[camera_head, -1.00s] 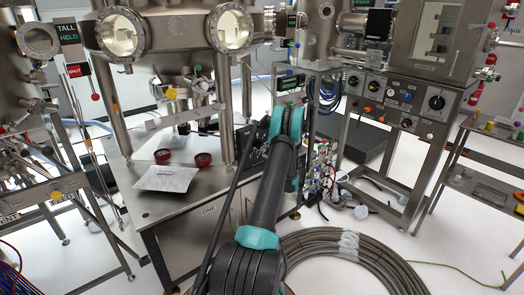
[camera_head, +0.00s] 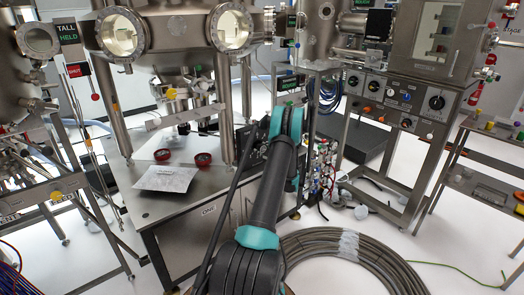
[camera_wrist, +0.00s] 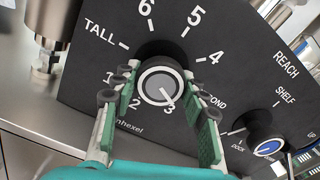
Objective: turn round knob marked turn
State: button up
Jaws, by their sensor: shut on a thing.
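Numbers ring the knob, with TALL at upper left and SECOND, partly covered, at right. I cannot read the word "turn". In the head view my arm hides the gripper and this knob.
A smaller blue-capped knob (camera_wrist: 267,147) with REACH, SHELF and DOCK labels sits right of my fingers. In the head view a metal bench (camera_head: 150,207) carries two red-rimmed dishes. A large hose coil (camera_head: 340,262) lies on the floor at right.

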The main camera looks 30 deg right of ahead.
jog(key=shift+n, duration=2.3)
jog(key=o, duration=1.2)
jog(key=s, duration=0.8)
jog(key=s+d, duration=0.1)
jog(key=s, duration=0.3)
